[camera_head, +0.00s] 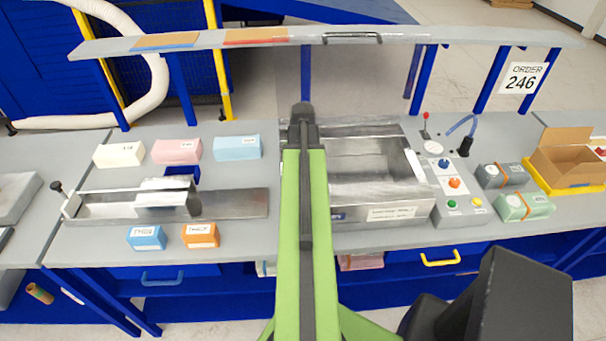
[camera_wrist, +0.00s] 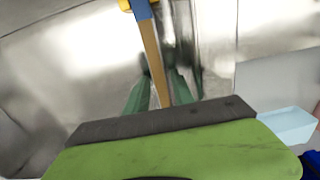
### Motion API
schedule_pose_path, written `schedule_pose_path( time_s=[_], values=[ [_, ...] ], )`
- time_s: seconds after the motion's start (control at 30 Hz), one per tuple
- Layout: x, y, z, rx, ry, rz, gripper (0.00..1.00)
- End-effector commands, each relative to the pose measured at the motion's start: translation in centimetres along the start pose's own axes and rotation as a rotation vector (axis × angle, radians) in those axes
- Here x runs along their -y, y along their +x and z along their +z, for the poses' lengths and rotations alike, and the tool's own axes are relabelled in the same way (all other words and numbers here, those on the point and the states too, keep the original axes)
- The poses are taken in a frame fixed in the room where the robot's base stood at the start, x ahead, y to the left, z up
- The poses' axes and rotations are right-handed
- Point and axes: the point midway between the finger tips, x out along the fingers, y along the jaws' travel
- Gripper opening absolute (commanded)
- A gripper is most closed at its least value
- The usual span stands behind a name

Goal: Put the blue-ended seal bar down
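The blue-ended seal bar (camera_wrist: 151,50) shows in the wrist view as a narrow tan strip with a blue end and a bit of yellow at the top edge. It runs down between the green fingers of my gripper (camera_wrist: 162,78) and fills the gap, so the gripper looks shut on it. In the head view my gripper (camera_head: 302,113) is over the left side of the open steel chamber (camera_head: 405,212); my green arm hides the bar there. Bare steel lies behind the bar in the wrist view. Whether the bar touches it I cannot tell.
A raised grey shelf (camera_head: 480,37) spans the back, with blue and orange-red strips on its left. A steel fixture (camera_head: 235,203) and coloured foam blocks (camera_head: 177,151) are left. A button panel (camera_head: 452,185), foam bundles and a cardboard box (camera_head: 568,160) are right.

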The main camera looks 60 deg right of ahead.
Motion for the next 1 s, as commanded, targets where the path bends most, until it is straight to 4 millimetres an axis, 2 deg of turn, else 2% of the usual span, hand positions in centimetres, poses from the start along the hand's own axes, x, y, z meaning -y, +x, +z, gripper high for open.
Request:
schedule_pose_path(
  time_s=[0.33, 0.47, 0.67, 1.0],
  values=[
    [0.0, -0.1, 0.0, 0.0, -0.001, 0.0, 0.4],
    [0.1, -0.7, 0.0, 0.0, -0.001, 0.0, 0.4],
    [0.1, -3.7, 0.0, 0.0, -0.001, 0.0, 0.4],
    [0.3, -11.5, 0.0, 0.0, -0.001, 0.0, 0.4]
  ],
)
